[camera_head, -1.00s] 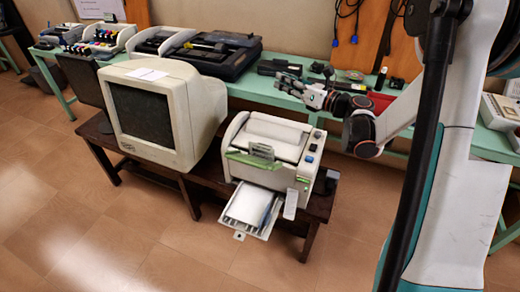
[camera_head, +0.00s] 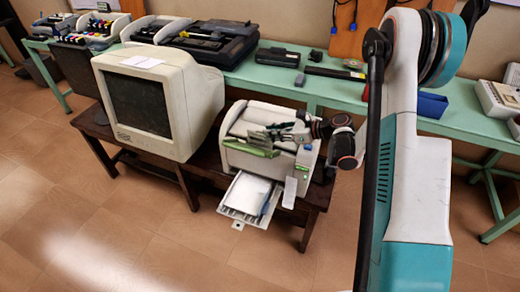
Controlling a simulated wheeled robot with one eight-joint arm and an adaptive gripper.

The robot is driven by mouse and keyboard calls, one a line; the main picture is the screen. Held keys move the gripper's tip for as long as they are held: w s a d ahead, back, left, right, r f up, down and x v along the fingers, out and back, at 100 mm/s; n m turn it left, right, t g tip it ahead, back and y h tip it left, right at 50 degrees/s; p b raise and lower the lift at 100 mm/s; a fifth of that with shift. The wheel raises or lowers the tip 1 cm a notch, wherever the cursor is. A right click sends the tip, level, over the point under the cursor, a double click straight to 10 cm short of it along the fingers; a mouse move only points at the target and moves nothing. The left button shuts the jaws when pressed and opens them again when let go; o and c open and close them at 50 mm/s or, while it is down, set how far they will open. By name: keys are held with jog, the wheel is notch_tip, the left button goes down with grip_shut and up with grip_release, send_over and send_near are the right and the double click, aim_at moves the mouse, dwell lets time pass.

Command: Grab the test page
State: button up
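My gripper (camera_head: 272,136) is over the front of the white and green printer (camera_head: 240,163), pointing left. It is close to the green-edged output opening; I cannot tell whether it touches anything, and its small fingers do not show clearly whether they are open or shut. White paper (camera_head: 249,190) lies in the printer's pulled-out front tray (camera_head: 237,213), below my gripper. Another white sheet (camera_head: 142,62) lies on top of the monitor. I cannot tell which paper is the test page; any sheet at the printer's opening is partly hidden by my gripper.
The printer and the old CRT monitor (camera_head: 205,100) share a dark wooden bench (camera_head: 190,172). Behind is a green table (camera_head: 285,88) with printer parts and a blue bin (camera_head: 432,104). My arm fills the right side. The tiled floor in front is clear.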

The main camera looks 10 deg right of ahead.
aim_at(260, 134)
jog(key=b+x, duration=0.2)
jog(key=x, duration=0.3)
jog(key=shift+w+a+f, duration=0.15)
jog(key=shift+w+f, duration=0.1)
jog(key=shift+f, duration=0.1)
jog(key=shift+c, duration=0.5)
grip_shut()
jog(key=shift+r, duration=0.1)
